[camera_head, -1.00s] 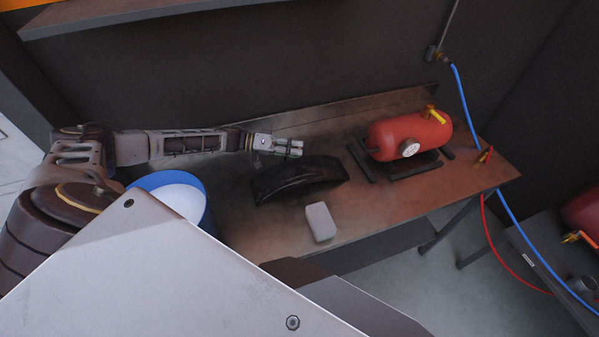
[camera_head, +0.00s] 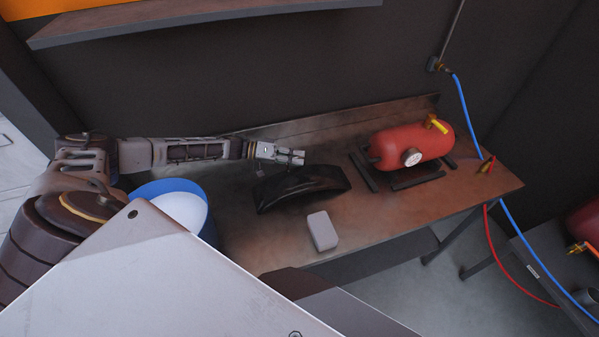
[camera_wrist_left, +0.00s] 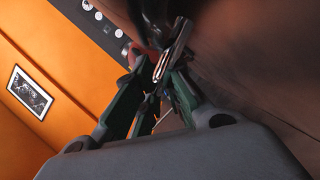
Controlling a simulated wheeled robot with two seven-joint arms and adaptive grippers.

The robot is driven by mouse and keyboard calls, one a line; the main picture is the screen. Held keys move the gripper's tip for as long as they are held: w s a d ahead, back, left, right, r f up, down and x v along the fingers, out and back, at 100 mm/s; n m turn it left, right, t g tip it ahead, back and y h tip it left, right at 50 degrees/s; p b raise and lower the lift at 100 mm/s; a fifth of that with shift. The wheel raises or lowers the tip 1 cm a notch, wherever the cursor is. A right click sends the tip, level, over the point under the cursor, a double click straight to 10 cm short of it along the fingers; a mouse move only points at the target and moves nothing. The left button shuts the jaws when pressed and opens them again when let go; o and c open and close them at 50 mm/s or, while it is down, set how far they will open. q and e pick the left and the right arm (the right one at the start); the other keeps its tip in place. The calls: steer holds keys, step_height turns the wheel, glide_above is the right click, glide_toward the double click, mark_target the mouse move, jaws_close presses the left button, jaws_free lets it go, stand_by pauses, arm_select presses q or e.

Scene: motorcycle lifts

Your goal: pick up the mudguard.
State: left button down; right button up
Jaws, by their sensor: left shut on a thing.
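The mudguard (camera_head: 303,187) is a black, glossy, arched piece lying on the brown workbench. My left gripper (camera_head: 293,157) is at its far edge, low over the bench, with the fingers closed together on the mudguard's back edge. In the left wrist view the fingers (camera_wrist_left: 162,80) converge on the dark mudguard (camera_wrist_left: 152,22) at the top; the exact contact is partly hidden by the fingers. The mudguard appears to rest on the bench. My right gripper is not in view.
A red tank (camera_head: 415,146) on dark supports stands to the right on the workbench (camera_head: 395,205). A pale grey block (camera_head: 322,231) lies in front of the mudguard. A blue-rimmed bucket (camera_head: 209,222) stands left. A shelf (camera_head: 200,22) overhangs the back; blue and red hoses hang right.

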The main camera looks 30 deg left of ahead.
arm_select(q)
steer(key=shift+r, duration=0.2)
steer(key=shift+r, duration=4.9)
